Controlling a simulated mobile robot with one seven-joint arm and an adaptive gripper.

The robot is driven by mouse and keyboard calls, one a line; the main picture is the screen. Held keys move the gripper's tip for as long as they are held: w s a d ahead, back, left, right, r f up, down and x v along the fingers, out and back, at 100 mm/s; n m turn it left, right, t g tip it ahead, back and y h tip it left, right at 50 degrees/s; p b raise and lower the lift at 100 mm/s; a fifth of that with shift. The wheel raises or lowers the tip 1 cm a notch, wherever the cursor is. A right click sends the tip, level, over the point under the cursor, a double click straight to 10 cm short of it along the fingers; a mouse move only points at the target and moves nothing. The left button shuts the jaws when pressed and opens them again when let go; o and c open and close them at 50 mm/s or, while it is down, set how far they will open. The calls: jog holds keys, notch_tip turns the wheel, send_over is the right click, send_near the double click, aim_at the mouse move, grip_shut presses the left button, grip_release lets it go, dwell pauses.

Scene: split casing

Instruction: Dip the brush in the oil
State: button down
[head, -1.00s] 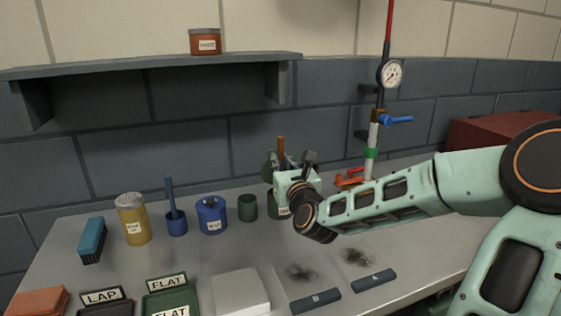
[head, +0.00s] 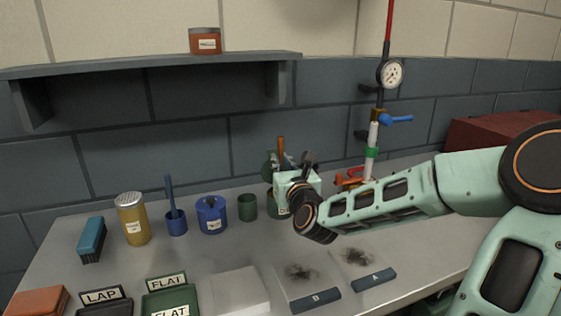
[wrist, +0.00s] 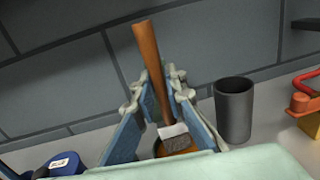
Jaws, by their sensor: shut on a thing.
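The brush has a wooden handle (wrist: 152,62), a pale ferrule (wrist: 173,130) and a grey bristle end (wrist: 183,145). My gripper (wrist: 160,110) is shut on the brush, with the blue-lined fingers on both sides of it. The handle also shows above my gripper (head: 297,172) in the head view. Just beneath the bristles is a round amber surface (wrist: 161,148), which looks like the oil in its pot. A green pot (head: 280,211) stands under my gripper in the head view, mostly hidden by my wrist. I cannot tell how deep the bristles are.
A dark cup (wrist: 235,112) stands close right of my gripper in the wrist view. A blue tin (head: 211,216) and a green cup (head: 247,207) stand to the left. A gauge pipe (head: 373,140) with red and blue handles rises behind at right. Plates (head: 308,285) lie in front.

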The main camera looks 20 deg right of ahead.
aim_at(281, 140)
jog(key=shift+f, duration=0.4)
dwell(0.7)
notch_tip(281, 140, up, 7)
jog(key=p, duration=0.7)
jog(key=shift+r, duration=0.1)
dwell(0.7)
